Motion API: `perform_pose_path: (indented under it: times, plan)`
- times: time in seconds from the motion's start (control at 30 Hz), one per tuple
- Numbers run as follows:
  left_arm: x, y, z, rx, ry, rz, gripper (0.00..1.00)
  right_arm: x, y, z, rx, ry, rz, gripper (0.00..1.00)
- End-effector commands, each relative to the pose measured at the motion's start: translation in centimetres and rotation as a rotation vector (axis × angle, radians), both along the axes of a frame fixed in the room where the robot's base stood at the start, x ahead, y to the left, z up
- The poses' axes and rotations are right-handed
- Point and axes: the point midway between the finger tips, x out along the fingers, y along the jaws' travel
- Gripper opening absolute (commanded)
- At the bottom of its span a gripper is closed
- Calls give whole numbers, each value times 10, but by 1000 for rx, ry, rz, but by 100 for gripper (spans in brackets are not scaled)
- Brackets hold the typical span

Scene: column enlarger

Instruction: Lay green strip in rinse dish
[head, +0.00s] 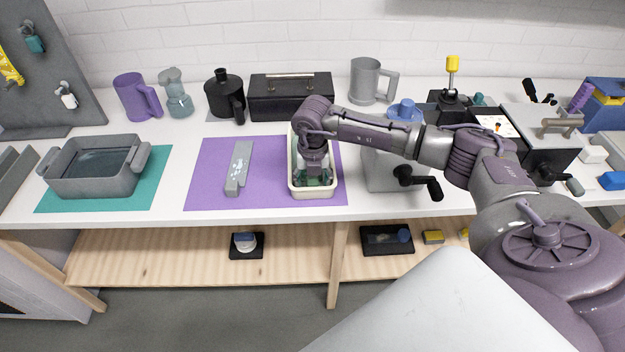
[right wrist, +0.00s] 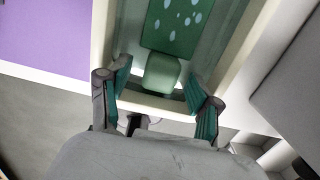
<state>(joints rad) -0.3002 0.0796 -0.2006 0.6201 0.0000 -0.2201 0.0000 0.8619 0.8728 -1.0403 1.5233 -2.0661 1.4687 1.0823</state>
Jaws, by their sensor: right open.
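A cream dish (head: 333,190) stands on the purple mat, and its rim also shows in the right wrist view (right wrist: 100,45). A green strip (right wrist: 178,25) with pale spots lies inside it, its plain tab (right wrist: 162,74) towards me. My right gripper (head: 314,180) reaches down into the near end of this dish. In the right wrist view my right gripper (right wrist: 157,78) is open, a finger either side of the tab, with gaps visible. A grey dish (head: 95,188) holding clear liquid stands on the teal mat at left; which dish is the rinse dish is not marked. My left gripper is out of view.
A grey spotted bar (head: 239,168) lies on the purple mat (head: 210,175) left of the cream dish. A grey box with a black crank (head: 428,185) stands close on the right. Jugs and a black case (head: 290,100) line the back. Bare counter lies between the mats.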

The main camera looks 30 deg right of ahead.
Motion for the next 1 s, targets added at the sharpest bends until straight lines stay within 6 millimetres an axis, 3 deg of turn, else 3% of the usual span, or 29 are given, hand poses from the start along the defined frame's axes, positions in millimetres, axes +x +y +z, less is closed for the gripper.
perform_pose_path:
  times: [1.0]
  plan:
    - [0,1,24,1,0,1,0,-2,1,34,0,0,0,63]
